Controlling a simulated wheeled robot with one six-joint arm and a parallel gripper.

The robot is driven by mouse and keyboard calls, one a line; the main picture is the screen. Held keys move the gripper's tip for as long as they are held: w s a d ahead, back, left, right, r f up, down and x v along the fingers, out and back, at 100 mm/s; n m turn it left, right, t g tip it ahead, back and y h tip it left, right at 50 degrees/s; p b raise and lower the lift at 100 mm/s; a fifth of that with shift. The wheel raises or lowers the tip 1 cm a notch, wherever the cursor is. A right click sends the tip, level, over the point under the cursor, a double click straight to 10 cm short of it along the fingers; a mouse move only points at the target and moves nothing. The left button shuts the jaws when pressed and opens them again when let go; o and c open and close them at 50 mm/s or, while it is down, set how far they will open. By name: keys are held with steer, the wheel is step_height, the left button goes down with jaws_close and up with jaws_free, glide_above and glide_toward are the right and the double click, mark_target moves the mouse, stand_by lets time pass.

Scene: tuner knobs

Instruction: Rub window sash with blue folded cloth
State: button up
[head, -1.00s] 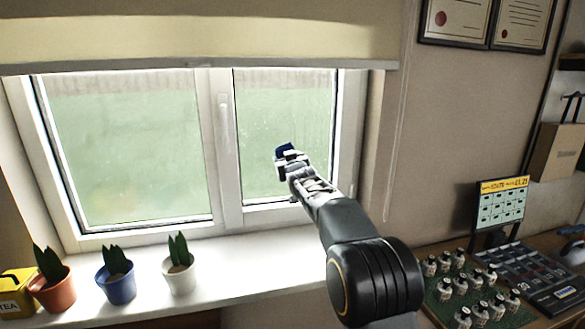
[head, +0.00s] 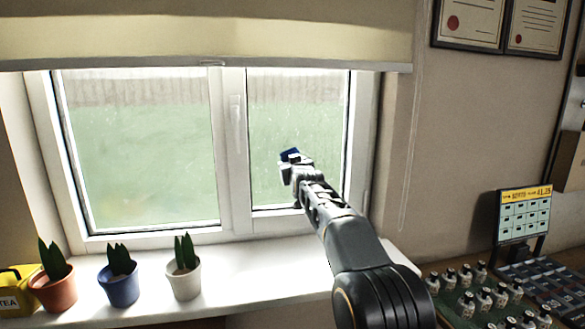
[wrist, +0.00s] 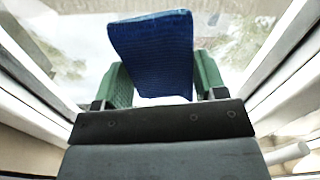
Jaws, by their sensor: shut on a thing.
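My gripper (head: 290,160) reaches up in front of the right pane of the window sash (head: 235,150). It is shut on the blue folded cloth (wrist: 155,50). In the wrist view the cloth sits between the two green finger pads and sticks out beyond them toward the glass. In the head view only a small dark blue part of the cloth (head: 289,154) shows past the gripper. I cannot tell whether the cloth touches the glass. White frame sides flank the gripper in the wrist view.
Three potted plants, in an orange pot (head: 54,292), a blue pot (head: 120,289) and a white pot (head: 183,281), stand on the white sill (head: 250,270). A yellow tea tin (head: 14,293) is at far left. A blind (head: 200,40) hangs above. Small bottles (head: 485,292) crowd the bench at right.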

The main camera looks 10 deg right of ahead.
steer(key=s+b, duration=0.3)
steer(key=s, duration=0.3)
stand_by(0.3)
steer(key=shift+s, duration=0.1)
steer(key=shift+s+b, duration=0.45)
steer(key=shift+s, duration=0.95)
